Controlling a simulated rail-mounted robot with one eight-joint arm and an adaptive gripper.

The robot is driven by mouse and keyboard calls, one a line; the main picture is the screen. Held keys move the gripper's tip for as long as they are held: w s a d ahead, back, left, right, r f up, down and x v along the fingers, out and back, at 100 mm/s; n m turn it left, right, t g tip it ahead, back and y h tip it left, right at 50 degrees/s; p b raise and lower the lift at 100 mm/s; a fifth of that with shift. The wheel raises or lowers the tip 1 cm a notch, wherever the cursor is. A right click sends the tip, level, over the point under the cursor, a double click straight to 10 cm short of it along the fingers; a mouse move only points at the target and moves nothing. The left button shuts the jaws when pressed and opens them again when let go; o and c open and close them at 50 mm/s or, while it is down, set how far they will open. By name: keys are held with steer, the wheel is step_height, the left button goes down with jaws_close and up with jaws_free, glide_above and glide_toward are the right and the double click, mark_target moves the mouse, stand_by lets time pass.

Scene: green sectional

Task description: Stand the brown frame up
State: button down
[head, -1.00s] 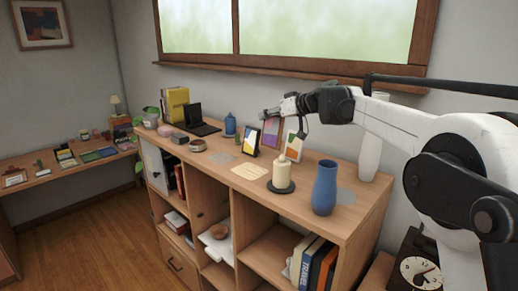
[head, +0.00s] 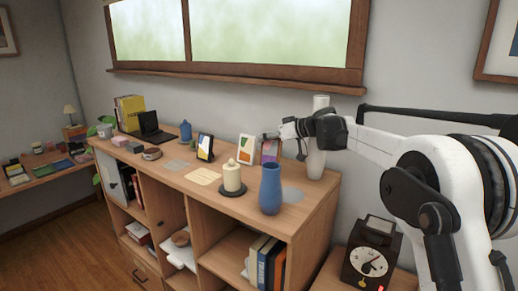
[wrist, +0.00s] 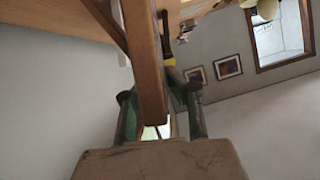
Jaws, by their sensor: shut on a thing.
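The brown frame (head: 269,152), with a purple picture, hangs roughly upright below my gripper (head: 271,136) near the back right of the cabinet top. My gripper is shut on its upper part. I cannot tell whether its lower edge touches the top; the candle and vase stand in front of that area. In the wrist view the frame's brown wood (wrist: 146,60) runs between the two fingers of my gripper (wrist: 160,95).
A white frame (head: 246,149) stands just left, a black frame (head: 205,147) farther left. A cream candle (head: 232,176) and blue vase (head: 270,189) stand in front. A tall white vase (head: 317,150) is close on the right.

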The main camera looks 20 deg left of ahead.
mark_target(264, 148)
steer(key=shift+f+p, duration=0.3)
steer(key=shift+f, duration=1.8)
steer(key=shift+f, duration=0.2)
steer(key=c, duration=1.8)
jaws_free()
steer(key=shift+r, duration=0.1)
steer(key=shift+r, duration=0.15)
steer(key=b+v, duration=0.2)
steer(key=v, duration=1)
